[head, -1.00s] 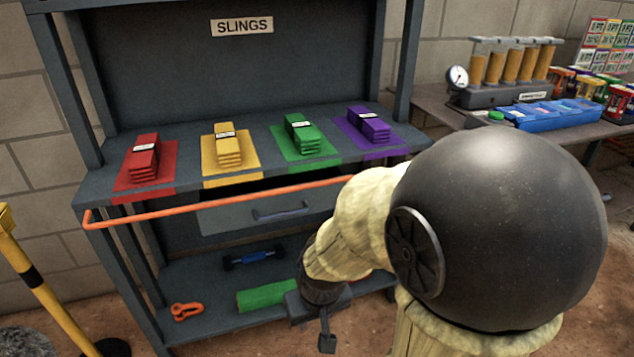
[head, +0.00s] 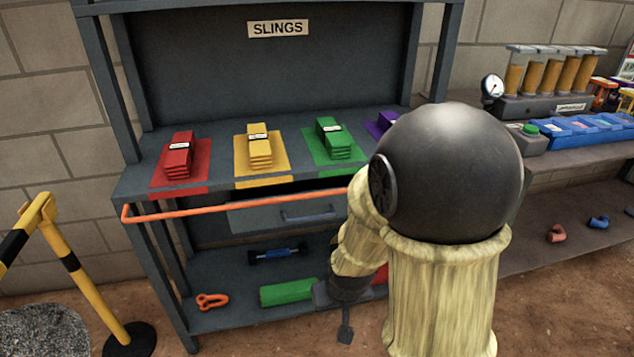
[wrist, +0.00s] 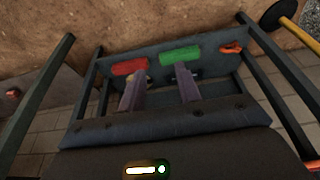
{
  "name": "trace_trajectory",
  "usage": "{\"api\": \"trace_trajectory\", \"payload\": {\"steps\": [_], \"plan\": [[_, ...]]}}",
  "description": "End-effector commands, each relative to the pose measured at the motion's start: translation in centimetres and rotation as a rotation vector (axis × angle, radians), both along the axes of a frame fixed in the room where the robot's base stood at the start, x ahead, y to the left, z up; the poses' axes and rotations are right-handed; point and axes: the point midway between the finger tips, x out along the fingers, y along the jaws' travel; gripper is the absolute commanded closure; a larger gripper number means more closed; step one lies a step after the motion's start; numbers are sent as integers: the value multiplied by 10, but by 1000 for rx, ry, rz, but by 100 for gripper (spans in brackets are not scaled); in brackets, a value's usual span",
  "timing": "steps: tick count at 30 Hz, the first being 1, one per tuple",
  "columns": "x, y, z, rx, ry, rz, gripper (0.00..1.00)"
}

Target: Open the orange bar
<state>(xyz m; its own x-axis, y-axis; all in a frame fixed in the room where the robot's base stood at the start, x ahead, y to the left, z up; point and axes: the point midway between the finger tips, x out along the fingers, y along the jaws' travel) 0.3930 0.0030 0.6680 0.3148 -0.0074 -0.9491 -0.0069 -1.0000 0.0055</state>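The orange bar (head: 235,206) runs across the front of the grey slings rack, just below the edge of the upper shelf. Its left end bends back to the rack's left side; its right end is hidden behind my arm. My gripper (head: 345,325) is low at the rack's front, below and right of the bar, by the lower shelf. In the wrist view my gripper (wrist: 160,92) has its two fingers well apart with nothing between them. A bit of orange, perhaps the bar, shows at that view's lower right edge.
A drawer (head: 290,215) sits behind the bar. The lower shelf holds an orange shackle (head: 212,300), a green roll (head: 288,292) and a red roll. Folded slings lie on top. A yellow-black barrier (head: 75,265) stands left; a bench (head: 570,158) is right.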

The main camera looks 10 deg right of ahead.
Motion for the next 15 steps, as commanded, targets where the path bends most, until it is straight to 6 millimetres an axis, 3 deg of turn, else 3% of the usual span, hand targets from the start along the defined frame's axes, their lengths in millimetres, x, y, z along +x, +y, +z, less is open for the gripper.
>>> {"api": "trace_trajectory", "payload": {"steps": [6,15], "plan": [[35,-8,-9,-92,-86,1,67],[66,-37,-18,-338,-240,58,67]]}}
